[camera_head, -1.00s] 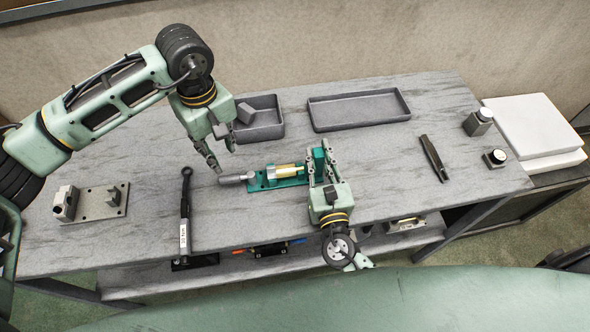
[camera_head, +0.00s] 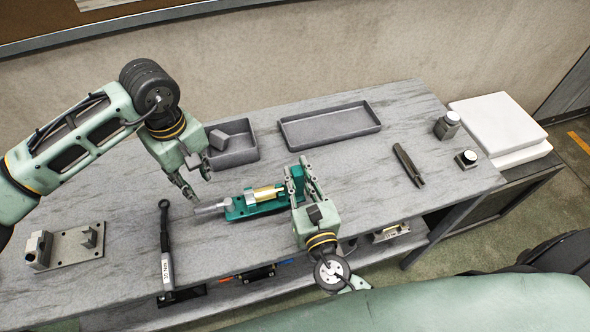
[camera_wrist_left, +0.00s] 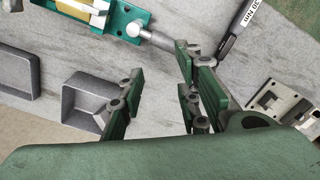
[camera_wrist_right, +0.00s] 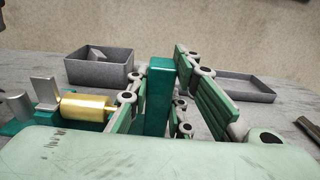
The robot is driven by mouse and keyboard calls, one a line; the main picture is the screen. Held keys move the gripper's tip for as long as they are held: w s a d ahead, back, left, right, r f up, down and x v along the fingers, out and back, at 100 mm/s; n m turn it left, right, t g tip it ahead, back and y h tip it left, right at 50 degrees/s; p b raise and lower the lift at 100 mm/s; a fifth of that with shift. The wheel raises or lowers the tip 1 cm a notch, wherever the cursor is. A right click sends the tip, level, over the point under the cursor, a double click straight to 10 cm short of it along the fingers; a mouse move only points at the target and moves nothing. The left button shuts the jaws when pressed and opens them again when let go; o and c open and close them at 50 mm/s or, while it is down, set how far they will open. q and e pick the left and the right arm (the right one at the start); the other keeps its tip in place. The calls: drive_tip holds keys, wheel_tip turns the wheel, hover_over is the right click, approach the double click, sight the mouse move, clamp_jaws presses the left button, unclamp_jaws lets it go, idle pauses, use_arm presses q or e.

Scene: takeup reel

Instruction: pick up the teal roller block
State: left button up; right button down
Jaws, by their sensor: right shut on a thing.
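The teal roller block (camera_head: 298,180) stands upright at the right end of a teal fixture (camera_head: 238,212) on the grey bench. My right gripper (camera_head: 304,174) has its fingers on either side of it and is shut on it. In the right wrist view the teal roller block (camera_wrist_right: 158,105) is a tall plate between the fingers (camera_wrist_right: 160,95). Whether it still touches the fixture is hidden. A brass roller (camera_head: 264,194) lies in the fixture, left of the block.
A small grey bin (camera_head: 240,156) with a grey block and a long empty tray (camera_head: 330,126) stand behind. A torque wrench (camera_head: 165,240) and a metal bracket plate (camera_head: 70,250) lie left. A dark tool (camera_head: 408,165) and two small weights lie right. The bench's front edge is close.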

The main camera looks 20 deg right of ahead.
drive_tip(key=s, duration=1.5)
drive_tip(key=w+d+r, duration=0.1)
drive_tip(key=w+d, duration=0.2)
drive_tip(key=w, duration=1.4)
drive_tip(key=shift+r, duration=0.4)
drive_tip(key=shift+w, duration=0.1)
drive_tip(key=shift+f, duration=0.1)
drive_tip(key=shift+f, duration=2.2)
drive_tip(key=shift+f, duration=0.2)
drive_tip(key=c, duration=1.4)
unclamp_jaws()
drive_tip(key=shift+c, duration=0.2)
